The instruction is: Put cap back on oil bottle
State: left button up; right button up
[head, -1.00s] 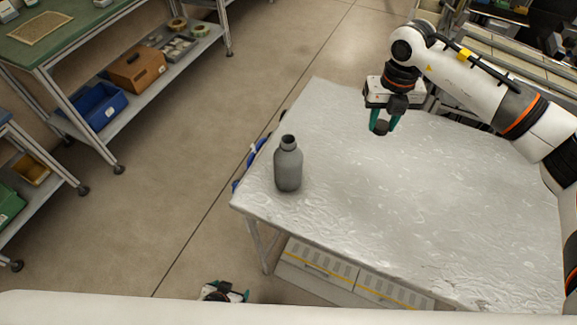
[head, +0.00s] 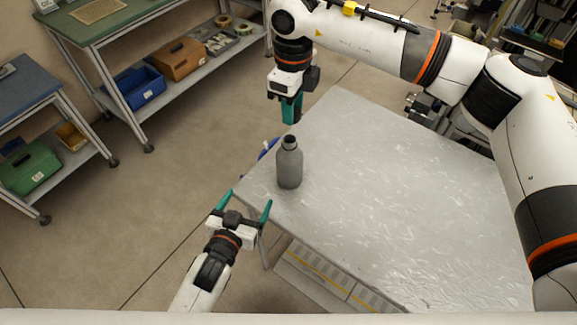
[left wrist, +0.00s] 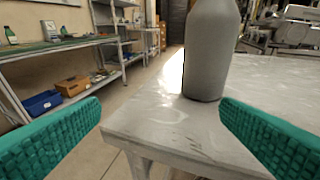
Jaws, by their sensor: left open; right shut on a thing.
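The grey oil bottle (head: 289,168) stands upright and open-necked near the table's left corner. In the left wrist view the bottle (left wrist: 208,55) rises ahead between the fingers, its top cut off. My left gripper (head: 245,205) is open and empty, at the table's edge to the lower left of the bottle and apart from it; its green fingers frame the left wrist view (left wrist: 162,110). My right gripper (head: 291,112) points down, just above the bottle's neck in the picture. It is shut on the dark cap, which its fingers now mostly hide.
The white table (head: 400,210) is otherwise bare, with wide free room to the right of the bottle. Shelves at the left hold a blue bin (head: 138,88), a brown box (head: 178,58) and a green box (head: 30,168). Floor lies open between.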

pick_arm(q)
jog(key=d+h, duration=0.1)
jog(key=d+r+m+t+h, duration=0.1)
jog(key=d, duration=0.2)
jog(key=shift+r+h, duration=0.35)
jog(key=shift+h, duration=0.05)
pick_arm(e)
jog(key=shift+a+r, duration=0.15)
jog(key=shift+a, duration=0.1)
pick_arm(q)
jog(key=shift+s+d+r+m+t+h, duration=0.1)
jog(key=shift+d+r+m+t+h, duration=0.2)
jog(key=shift+d+m+h, duration=0.25)
pick_arm(e)
jog(key=shift+s, duration=0.15)
pick_arm(q)
jog(key=shift+a, duration=0.1)
jog(key=x, duration=1.2)
jog(key=shift+c, duration=0.4)
jog(key=c, duration=1.4)
pick_arm(e)
send_over(290, 139)
jog(key=shift+f, duration=2.45)
jog(key=shift+f, duration=0.1)
